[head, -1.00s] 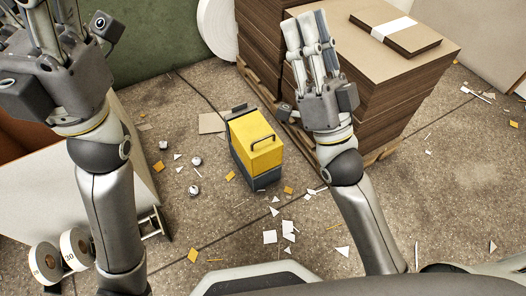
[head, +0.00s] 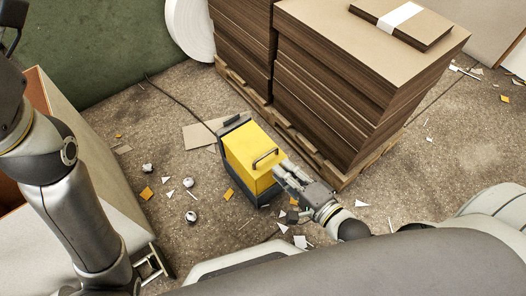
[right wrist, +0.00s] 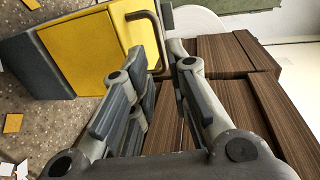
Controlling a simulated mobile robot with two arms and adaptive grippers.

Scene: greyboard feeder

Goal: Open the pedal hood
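The pedal hood is a yellow cover (head: 250,146) with a dark bar handle (head: 265,158), on a dark grey floor unit. The hood looks closed. It also shows in the right wrist view (right wrist: 95,52) at upper left, with its handle (right wrist: 157,45) near the fingertips. My right gripper (head: 280,173) is low, just right of the hood and close to the handle. Its fingers (right wrist: 160,58) are apart, with the handle's bar appearing between or just beyond their tips; I cannot tell whether they touch. My left gripper is mostly cut off at the upper left edge of the head view.
Tall brown board stacks (head: 335,85) stand on a pallet (head: 300,140) behind and right of the unit. A white-topped table (head: 85,200) stands left. A cable (head: 175,105) and scattered paper scraps (head: 146,193) lie on the floor. A white roll (head: 190,28) stands behind.

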